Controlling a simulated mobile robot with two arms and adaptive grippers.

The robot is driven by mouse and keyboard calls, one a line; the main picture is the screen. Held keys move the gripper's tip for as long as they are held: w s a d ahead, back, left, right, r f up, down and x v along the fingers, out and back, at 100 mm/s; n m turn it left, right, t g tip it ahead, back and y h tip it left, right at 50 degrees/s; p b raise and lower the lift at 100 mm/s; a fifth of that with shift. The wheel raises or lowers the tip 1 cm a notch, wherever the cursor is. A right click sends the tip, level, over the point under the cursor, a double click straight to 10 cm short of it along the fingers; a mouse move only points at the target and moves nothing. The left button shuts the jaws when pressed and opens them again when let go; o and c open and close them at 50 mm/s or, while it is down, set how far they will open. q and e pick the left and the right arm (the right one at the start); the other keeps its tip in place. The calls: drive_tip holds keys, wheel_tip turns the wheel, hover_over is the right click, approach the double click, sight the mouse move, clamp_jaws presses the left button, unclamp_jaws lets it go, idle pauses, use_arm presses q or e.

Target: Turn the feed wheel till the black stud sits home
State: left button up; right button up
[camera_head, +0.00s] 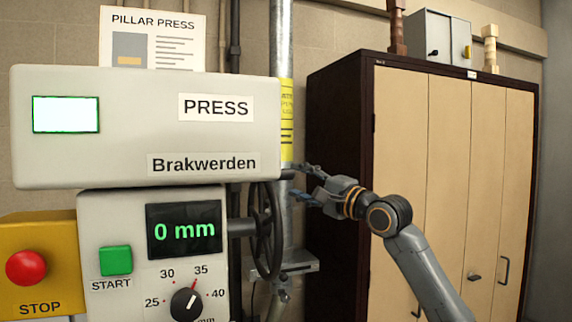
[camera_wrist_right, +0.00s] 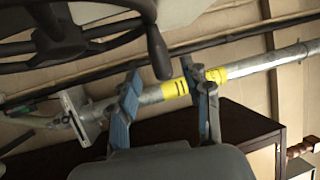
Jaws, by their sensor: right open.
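The feed wheel (camera_head: 262,230) is a black spoked handwheel, seen nearly edge-on at the right side of the press. In the right wrist view the wheel (camera_wrist_right: 60,38) fills the upper left, with a dark rounded handle (camera_wrist_right: 159,54) at its rim. My right gripper (camera_head: 297,181) is open and empty, just right of the wheel's upper rim. In the wrist view the handle's end lies between the two blue-grey fingertips (camera_wrist_right: 161,76) in the picture; I cannot tell whether they touch it. I cannot clearly make out a black stud. My left gripper is out of view.
The press display (camera_head: 184,230) reads 0 mm, above a dial (camera_head: 187,304) pointing near 35. A green START button (camera_head: 115,261) and red STOP button (camera_head: 26,267) are at left. A metal pipe (camera_head: 281,60) runs behind the gripper. A cabinet (camera_head: 450,180) stands right.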

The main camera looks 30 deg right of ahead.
sight(287, 176)
drive_tip(key=p+x, duration=0.1)
drive_tip(key=x, duration=0.3)
drive_tip(key=shift+r+p, duration=0.15)
drive_tip(key=shift+p, duration=0.25)
drive_tip(key=shift+w+a, duration=0.1)
drive_tip(key=shift+w, duration=0.4)
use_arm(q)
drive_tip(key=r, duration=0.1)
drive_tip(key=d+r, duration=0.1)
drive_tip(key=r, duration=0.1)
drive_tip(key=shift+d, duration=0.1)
use_arm(e)
drive_tip(key=c, duration=0.3)
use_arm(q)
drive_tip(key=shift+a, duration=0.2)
use_arm(e)
clamp_jaws()
